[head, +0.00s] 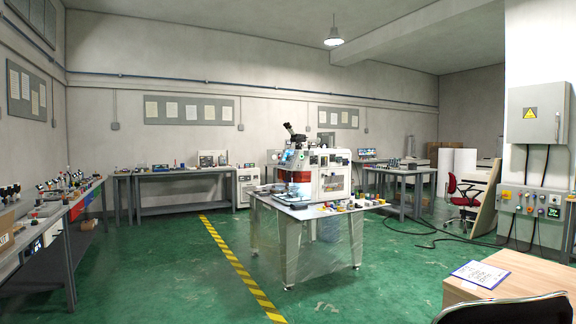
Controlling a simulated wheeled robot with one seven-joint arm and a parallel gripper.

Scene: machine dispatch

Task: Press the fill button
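No button can be made out as the fill button from this distance. A white and red machine (332,182) with a black eyepiece-like top stands on a light table (292,214) in the middle of the room. Small colored details show on the machine, too small to tell apart. A panel with several colored knobs or buttons (531,203) is on the right wall, under a grey electrical cabinet (536,113) with a yellow warning sign. Its labels cannot be read. My gripper is not in view.
A long workbench (70,212) with many small items runs along the left wall. A red chair (466,196) and black cables (440,232) lie right of the middle. A wooden desk (530,276) with a clipboard fills the lower right. Green floor (150,265) is open at left front.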

